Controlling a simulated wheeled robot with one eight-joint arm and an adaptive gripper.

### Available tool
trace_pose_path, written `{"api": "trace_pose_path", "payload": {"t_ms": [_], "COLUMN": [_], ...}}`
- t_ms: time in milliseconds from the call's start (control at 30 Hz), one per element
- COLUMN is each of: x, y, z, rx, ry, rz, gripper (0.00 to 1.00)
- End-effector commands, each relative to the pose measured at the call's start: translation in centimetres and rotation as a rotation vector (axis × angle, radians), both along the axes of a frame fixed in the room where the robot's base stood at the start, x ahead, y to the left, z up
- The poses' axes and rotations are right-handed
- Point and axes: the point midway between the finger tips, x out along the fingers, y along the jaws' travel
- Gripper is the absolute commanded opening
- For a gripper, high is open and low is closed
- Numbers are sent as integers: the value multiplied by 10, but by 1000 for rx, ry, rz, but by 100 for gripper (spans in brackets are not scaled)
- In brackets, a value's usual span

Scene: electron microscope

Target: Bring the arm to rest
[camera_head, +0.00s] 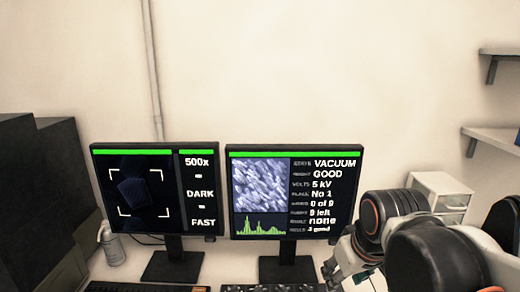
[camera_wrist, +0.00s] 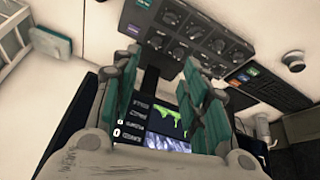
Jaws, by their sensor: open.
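My arm reaches in from the lower right in the head view, in front of the desk and to the right of the right monitor (camera_head: 293,192). Part of my gripper (camera_head: 345,265) shows at its end, low by that monitor's lower right corner. In the wrist view my gripper (camera_wrist: 160,62) is open, its two teal-padded fingers apart with nothing held between them. A knob panel (camera_wrist: 195,42) lies beyond the fingertips. A lit screen (camera_wrist: 168,115) shows upside down between and behind the fingers.
The left monitor (camera_head: 155,198) stands beside the right one. A white drawer unit (camera_head: 440,185) stands behind my arm, with wall shelves (camera_head: 495,140) above. A spray bottle (camera_head: 111,244) and dark cabinet (camera_head: 40,190) are at left. A keyboard (camera_wrist: 270,85) lies beside the panel.

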Motion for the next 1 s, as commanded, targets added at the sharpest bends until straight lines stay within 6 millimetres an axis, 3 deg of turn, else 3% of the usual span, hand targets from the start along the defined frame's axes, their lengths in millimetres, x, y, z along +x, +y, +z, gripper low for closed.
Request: {"api": "trace_pose_path", "payload": {"t_ms": [200,433,867,900,1000], "x": [-39,-68,-78,-78,-78], "y": [-13,-22,-25,-25,-25], "z": [-2,-10,-14,-14,-14], "rx": [41,81,100,100,100], "ry": [-83,-157,-189,-188,-188], "rz": [-101,-187,-225,-224,-224], "gripper": [41,41,41,33,33]}}
